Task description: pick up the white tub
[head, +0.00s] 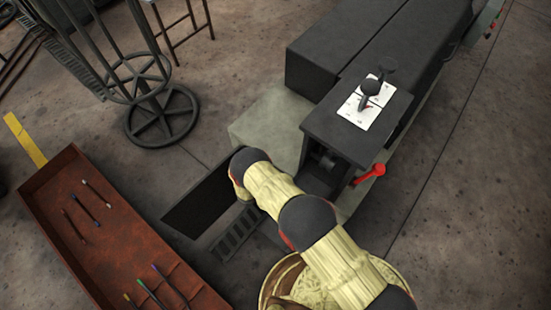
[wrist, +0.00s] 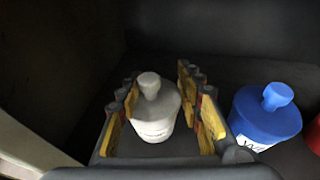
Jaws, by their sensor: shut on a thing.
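The white tub (wrist: 153,116), a squat body with a narrower knob on top, stands between the fingers of my gripper (wrist: 157,88) in the wrist view. The yellow finger pads lie along its left and right sides, and the gripper is shut on it. The tub looks upright; whether it touches the surface below I cannot tell. In the head view my arm bends down beside the dark machine, and both the gripper and the tub are hidden there.
A blue tub (wrist: 265,115) stands close right of my gripper, with a red thing (wrist: 314,135) at the edge. Dark walls surround them. The head view shows the dark machine (head: 335,125) with levers (head: 371,90), a red handle (head: 371,173) and a rust-red tray (head: 110,240) with thin tools.

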